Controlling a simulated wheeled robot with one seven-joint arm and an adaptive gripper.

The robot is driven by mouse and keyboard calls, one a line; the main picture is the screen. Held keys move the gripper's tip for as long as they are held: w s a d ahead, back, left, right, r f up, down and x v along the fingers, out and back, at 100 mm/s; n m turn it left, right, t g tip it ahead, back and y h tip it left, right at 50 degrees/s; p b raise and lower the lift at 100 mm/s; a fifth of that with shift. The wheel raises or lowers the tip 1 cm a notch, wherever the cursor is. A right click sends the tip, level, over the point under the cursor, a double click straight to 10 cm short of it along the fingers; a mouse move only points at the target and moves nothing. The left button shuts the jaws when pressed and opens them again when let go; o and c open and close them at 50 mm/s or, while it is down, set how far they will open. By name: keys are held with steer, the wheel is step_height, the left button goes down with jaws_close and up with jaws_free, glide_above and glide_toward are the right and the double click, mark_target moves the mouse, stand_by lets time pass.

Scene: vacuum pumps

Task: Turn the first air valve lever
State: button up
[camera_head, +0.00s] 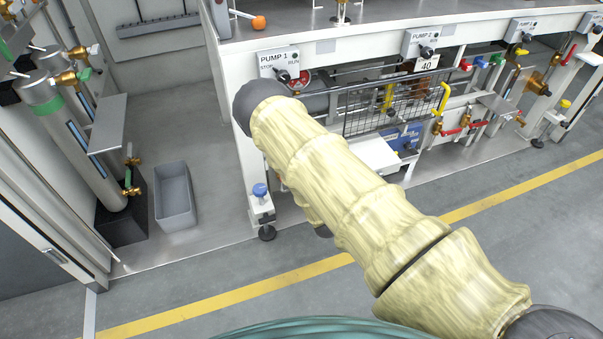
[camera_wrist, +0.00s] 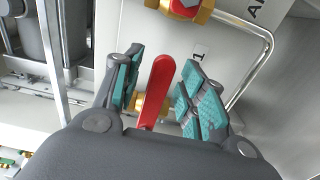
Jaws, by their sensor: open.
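In the wrist view, a red lever (camera_wrist: 159,88) stands in front of a brass valve body (camera_wrist: 148,104) on a pale grey panel. A label "1" is on the panel just right of the lever's top. My gripper (camera_wrist: 161,62) is open, with one teal-padded finger on each side of the lever. Gaps show between the lever and both fingers. Whether the lever lies at fingertip depth is hard to tell. In the head view my arm shows, but the gripper and this lever are not visible.
A second red-and-brass valve (camera_wrist: 186,6) sits above the lever. A bent metal tube (camera_wrist: 268,50) runs close on the right. In the head view, a pump bench (camera_head: 237,60), grey cylinders (camera_head: 75,145) and a grey bin (camera_head: 174,195) surround open floor.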

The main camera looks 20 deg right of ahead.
steer(key=shift+s, duration=0.45)
steer(key=shift+s+p, duration=0.4)
steer(key=shift+s, duration=0.25)
steer(key=s+p, duration=0.2)
steer(key=s, duration=0.4)
steer(key=shift+d+p, duration=0.1)
steer(key=shift+p, duration=0.2)
steer(key=shift+d, duration=0.1)
stand_by(0.5)
